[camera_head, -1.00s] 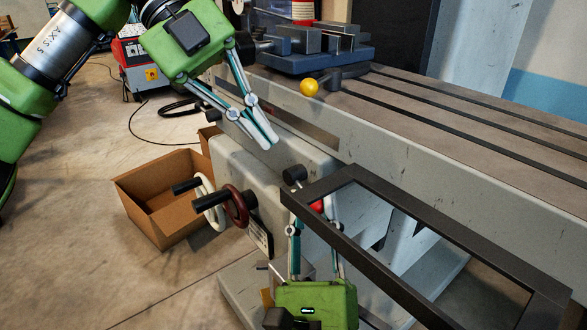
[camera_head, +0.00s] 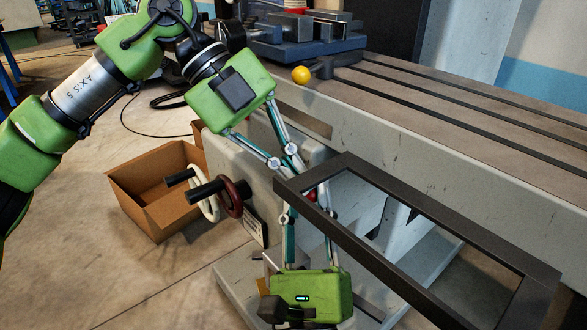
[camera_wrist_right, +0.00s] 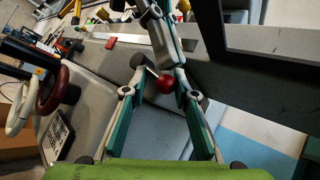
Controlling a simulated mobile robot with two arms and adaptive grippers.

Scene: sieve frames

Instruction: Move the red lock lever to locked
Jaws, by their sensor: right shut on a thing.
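The red lock lever has a round red knob (camera_wrist_right: 165,83) on a short metal stem, clear in the right wrist view. In the head view only a bit of red (camera_head: 311,196) shows beside the black frame. My right gripper (camera_wrist_right: 160,76) reaches up from below with its fingers on either side of the knob, shut on the lever. Its fingertips are partly hidden by the frame in the head view. My left gripper (camera_head: 300,174) points down from upper left. Its fingers run close together, shut, and their tips are close to the red knob; I cannot tell whether they touch it.
A black rectangular frame (camera_head: 420,235) crosses in front of the grey machine (camera_head: 440,190). Handwheels, one dark red (camera_head: 232,200), stick out left of the lever. A cardboard box (camera_head: 150,205) stands on the floor. A yellow ball knob (camera_head: 300,75) sits by the slotted table.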

